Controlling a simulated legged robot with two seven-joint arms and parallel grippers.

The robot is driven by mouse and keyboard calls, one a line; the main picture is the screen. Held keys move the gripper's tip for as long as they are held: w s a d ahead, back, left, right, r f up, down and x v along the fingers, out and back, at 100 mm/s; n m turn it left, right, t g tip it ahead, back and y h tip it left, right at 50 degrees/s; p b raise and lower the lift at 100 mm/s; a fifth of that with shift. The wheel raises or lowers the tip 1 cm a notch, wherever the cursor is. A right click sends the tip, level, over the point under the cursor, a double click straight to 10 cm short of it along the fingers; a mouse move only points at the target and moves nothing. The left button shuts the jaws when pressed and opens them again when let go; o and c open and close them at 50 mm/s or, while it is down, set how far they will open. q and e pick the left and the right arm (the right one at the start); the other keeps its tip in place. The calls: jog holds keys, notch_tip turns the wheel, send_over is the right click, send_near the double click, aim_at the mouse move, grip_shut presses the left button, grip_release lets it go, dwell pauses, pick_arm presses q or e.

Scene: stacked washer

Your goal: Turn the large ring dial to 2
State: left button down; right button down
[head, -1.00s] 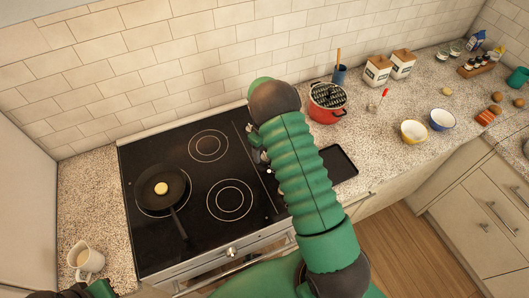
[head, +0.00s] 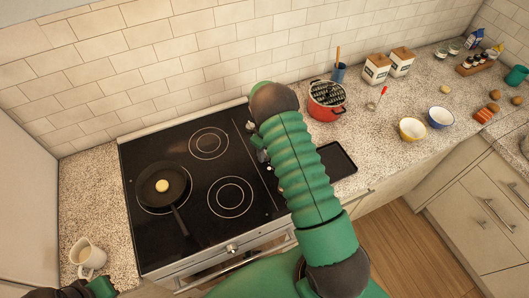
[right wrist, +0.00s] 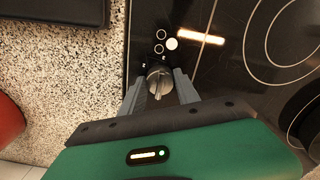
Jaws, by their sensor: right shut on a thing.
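The cooktop (head: 150,243) is black glass with ring-marked burners and a strip of knobs along its right side. My right gripper (right wrist: 159,76) is shut on a round metallic knob (right wrist: 158,83) on that strip, one finger on each side. Printed circles and a white dot lie just beyond the knob in the right wrist view. I cannot read the dial's setting. In the head view the right gripper (head: 259,143) is mostly hidden by my own green arm. My left arm shows only a little at the lower left, with no fingers visible.
A black tray (head: 336,161) and a red pot (head: 326,101) stand right of the cooktop. A white mug (head: 88,255) is at the left. Bowls and canisters stand farther right.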

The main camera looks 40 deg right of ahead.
jog(key=shift+d, duration=0.2)
jog(key=shift+w+a+m+b, duration=0.2)
jog(key=shift+m+b, duration=0.4)
jog(key=shift+m, duration=0.4)
jog(key=shift+m+b, duration=0.3)
jog(key=shift+m, duration=0.5)
jog(key=shift+s+d+m+b, duration=0.1)
jog(key=shift+m+b, duration=0.2)
jog(key=shift+m, duration=0.6)
jog(key=m, duration=0.2)
jog(key=shift+m+b, duration=0.35)
jog(key=shift+m, duration=0.05)
jog(key=m, duration=0.4)
jog(key=shift+r+m+b, duration=0.1)
jog(key=shift+m+b, duration=0.2)
jog(key=shift+b, duration=0.05)
jog(key=m, duration=0.5)
pick_arm(q)
jog(key=f, duration=0.3)
jog(key=shift+s+d+f, duration=0.15)
jog(key=shift+d+f, duration=0.05)
jog(key=shift+f, duration=0.1)
pick_arm(e)
jog(key=m, duration=0.6)
jog(key=shift+r, duration=0.1)
